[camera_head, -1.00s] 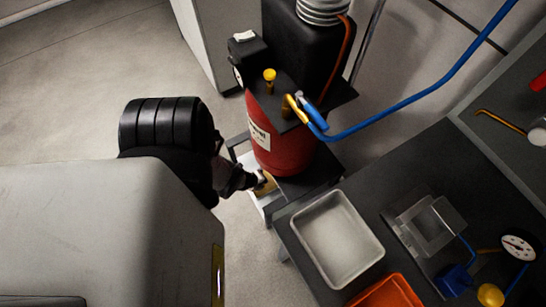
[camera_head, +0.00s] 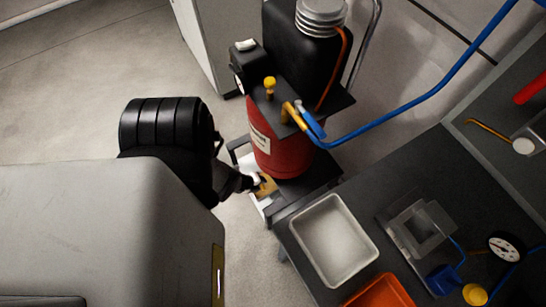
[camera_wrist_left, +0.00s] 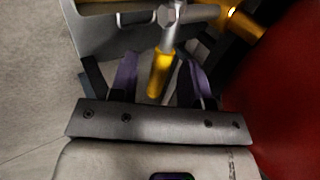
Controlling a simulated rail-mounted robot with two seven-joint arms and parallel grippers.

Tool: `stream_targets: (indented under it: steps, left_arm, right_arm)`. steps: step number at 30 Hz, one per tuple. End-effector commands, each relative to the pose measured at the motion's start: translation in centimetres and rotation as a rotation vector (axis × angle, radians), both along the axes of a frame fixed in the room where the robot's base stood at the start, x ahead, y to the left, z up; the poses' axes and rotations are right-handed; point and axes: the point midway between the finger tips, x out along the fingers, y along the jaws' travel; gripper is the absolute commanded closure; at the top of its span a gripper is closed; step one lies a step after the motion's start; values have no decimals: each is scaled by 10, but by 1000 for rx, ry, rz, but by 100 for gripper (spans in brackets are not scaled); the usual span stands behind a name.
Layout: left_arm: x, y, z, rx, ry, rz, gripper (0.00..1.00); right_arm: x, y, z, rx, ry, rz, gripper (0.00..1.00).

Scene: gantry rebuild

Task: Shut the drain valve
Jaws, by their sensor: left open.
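The red tank (camera_head: 280,150) stands on a dark stand. The drain valve (camera_head: 266,185) shows as a small brass patch low on the tank's left side, partly hidden by my left gripper (camera_head: 254,182). In the left wrist view, the valve's yellow-tipped lever (camera_wrist_left: 160,74) points toward my palm from a metal hub (camera_wrist_left: 167,15). My left gripper (camera_wrist_left: 160,78) is open, with one purple-padded finger on each side of the lever. A gap shows on the left; contact on the right is unclear. My right gripper is out of view.
A blue hose (camera_head: 408,102) runs from the tank's top fitting to the upper right. A dark bench (camera_head: 375,185) at right bears a white tray (camera_head: 373,247), an orange tray (camera_head: 382,293) and a gauge (camera_head: 505,248). The floor at upper left is clear.

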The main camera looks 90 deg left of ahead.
Motion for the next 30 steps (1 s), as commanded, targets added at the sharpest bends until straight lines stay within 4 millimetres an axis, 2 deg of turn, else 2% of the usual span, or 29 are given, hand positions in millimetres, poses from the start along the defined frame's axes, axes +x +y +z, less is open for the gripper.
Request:
stream_targets:
  steps: [1, 3, 15, 21, 30]
  left_arm:
    - [-5, -3, 16, -1, 1, 1, 57]
    - [-11, -5, 27, 0, 1, 1, 57]
    - [-42, -19, 74, 0, 0, 0, 57]
    - [-50, -23, 85, 0, -1, 0, 57]
    - [-53, -24, 89, 0, -1, 1, 57]
  right_arm:
    - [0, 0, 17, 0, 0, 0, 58]
    - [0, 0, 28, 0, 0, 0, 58]
    - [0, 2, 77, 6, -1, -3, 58]
    - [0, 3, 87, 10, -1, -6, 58]
    - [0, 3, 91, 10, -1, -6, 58]
